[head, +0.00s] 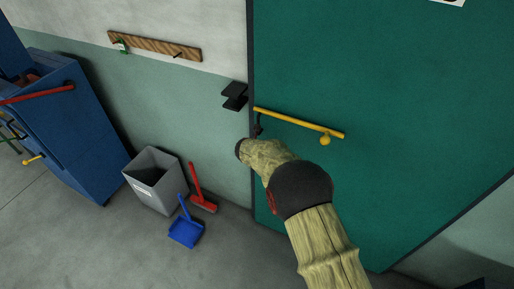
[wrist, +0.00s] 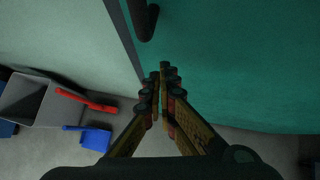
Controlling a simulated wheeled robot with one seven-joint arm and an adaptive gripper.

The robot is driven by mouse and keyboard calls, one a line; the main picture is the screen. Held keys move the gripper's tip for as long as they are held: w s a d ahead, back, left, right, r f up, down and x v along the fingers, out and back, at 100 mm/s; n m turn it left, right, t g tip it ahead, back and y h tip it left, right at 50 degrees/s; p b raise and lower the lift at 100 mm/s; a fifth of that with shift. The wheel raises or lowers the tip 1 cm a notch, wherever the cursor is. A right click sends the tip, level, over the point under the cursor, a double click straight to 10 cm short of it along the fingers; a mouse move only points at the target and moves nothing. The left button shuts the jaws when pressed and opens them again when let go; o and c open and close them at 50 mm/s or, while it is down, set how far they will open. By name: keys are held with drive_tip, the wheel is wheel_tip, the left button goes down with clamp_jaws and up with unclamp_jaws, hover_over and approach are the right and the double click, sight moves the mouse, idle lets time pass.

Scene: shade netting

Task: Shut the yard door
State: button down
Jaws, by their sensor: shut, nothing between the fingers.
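The yard door (head: 400,100) is a large green panel filling the right of the head view. It also shows in the wrist view (wrist: 240,70). Its left edge lies along a dark upright frame strip, and I cannot tell whether a small gap is there. A yellow bar handle (head: 300,122) with a round knob under its right end is on the door near that edge. My gripper (head: 258,129) is at the door's left edge, just below the handle's left end. In the wrist view my gripper (wrist: 165,78) has its fingers together and empty, in front of the door. Contact with the door is unclear.
A black bracket (head: 235,96) sticks out from the wall left of the door. A grey bin (head: 155,185), red brush (head: 203,200) and blue dustpan (head: 186,233) stand on the floor. A blue cabinet (head: 75,130) is at left. A wooden hook rail (head: 155,45) is above.

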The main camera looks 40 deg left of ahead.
drive_tip(key=s+r, duration=0.6)
drive_tip(key=s, duration=0.1)
drive_tip(key=shift+d+r+p, duration=0.3)
drive_tip(key=shift+d+p, duration=0.1)
drive_tip(key=shift+s, duration=0.1)
